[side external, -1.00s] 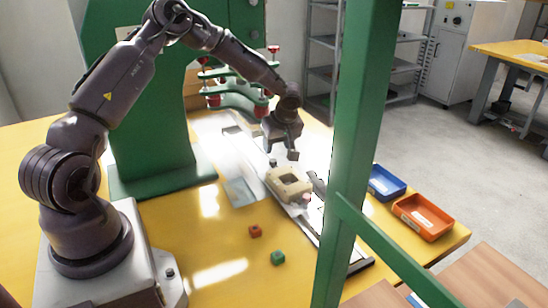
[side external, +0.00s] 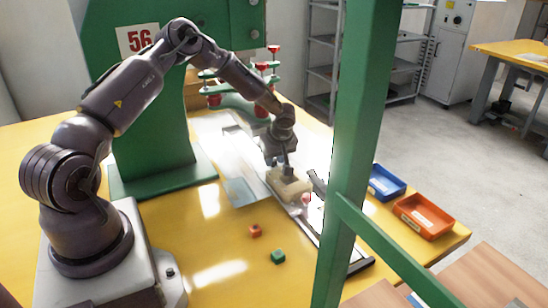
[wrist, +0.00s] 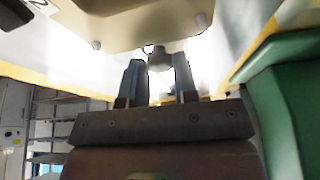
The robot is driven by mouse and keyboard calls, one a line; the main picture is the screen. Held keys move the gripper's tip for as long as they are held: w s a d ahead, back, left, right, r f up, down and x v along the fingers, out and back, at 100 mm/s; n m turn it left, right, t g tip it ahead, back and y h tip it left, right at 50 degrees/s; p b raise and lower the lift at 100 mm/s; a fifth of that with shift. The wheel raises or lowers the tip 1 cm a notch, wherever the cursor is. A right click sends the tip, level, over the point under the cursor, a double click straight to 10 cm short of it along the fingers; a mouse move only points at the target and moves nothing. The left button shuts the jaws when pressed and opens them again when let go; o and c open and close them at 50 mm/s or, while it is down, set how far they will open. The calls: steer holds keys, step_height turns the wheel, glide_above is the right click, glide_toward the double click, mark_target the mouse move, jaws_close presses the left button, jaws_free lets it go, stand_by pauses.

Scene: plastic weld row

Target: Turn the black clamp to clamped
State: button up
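My gripper (side external: 279,161) is low over the far end of the beige block (side external: 290,190) in the side view. In the wrist view the two fingers of my gripper (wrist: 158,66) stand apart, with a small grey knob-like piece (wrist: 160,56) just beyond or between them; contact cannot be told. The beige block's underside or edge (wrist: 115,22) fills the top of that view. A dark clamp-like piece (side external: 318,184) stands right of the block, partly hidden by the green post. Its clamped or unclamped state cannot be told.
The green post (side external: 352,150) crosses the view right of the work. Blue (side external: 387,182) and orange (side external: 423,217) trays stand right. The green press (side external: 145,130) stands behind.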

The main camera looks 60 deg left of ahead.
steer(key=shift+n, duration=0.4)
steer(key=shift+w+n+g, duration=0.1)
steer(key=shift+n+g, duration=0.5)
steer(key=shift+n, duration=0.7)
steer(key=shift+w+n+g, duration=0.1)
steer(key=shift+n+g, duration=0.5)
steer(key=shift+n, duration=0.7)
steer(key=o, duration=0.9)
steer(key=shift+s, duration=0.1)
